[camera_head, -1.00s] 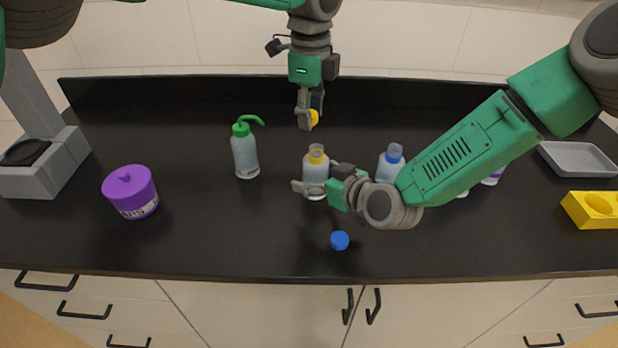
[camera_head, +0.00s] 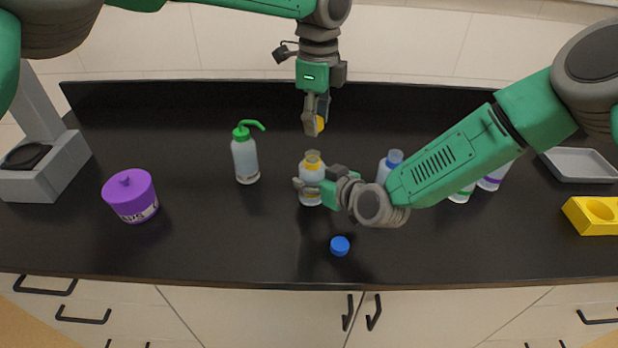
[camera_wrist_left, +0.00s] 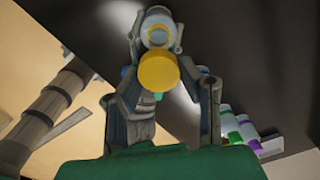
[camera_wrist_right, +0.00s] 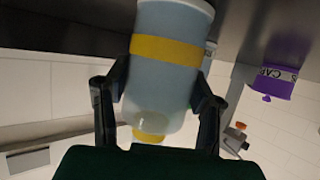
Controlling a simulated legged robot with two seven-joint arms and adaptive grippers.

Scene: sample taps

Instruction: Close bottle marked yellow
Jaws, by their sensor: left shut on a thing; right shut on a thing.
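The yellow-marked bottle (camera_head: 312,170) stands upright on the black bench with its mouth open and a yellow ring at its neck. My right gripper (camera_head: 308,189) is shut around its body; the right wrist view shows the bottle (camera_wrist_right: 168,85) with its yellow band between the fingers. My left gripper (camera_head: 317,126) is shut on the yellow cap (camera_head: 320,124), above and slightly behind the bottle mouth. In the left wrist view the cap (camera_wrist_left: 158,70) sits between the fingers, with the bottle (camera_wrist_left: 157,27) beyond it. The cap is apart from the bottle in the head view.
A blue cap (camera_head: 340,246) lies in front of the bottle. A blue-marked bottle (camera_head: 390,165) stands to the right, partly behind my right arm. A green-topped wash bottle (camera_head: 245,158) and a purple jar (camera_head: 130,195) stand left. A yellow block (camera_head: 592,216) and grey tray (camera_head: 580,165) are far right.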

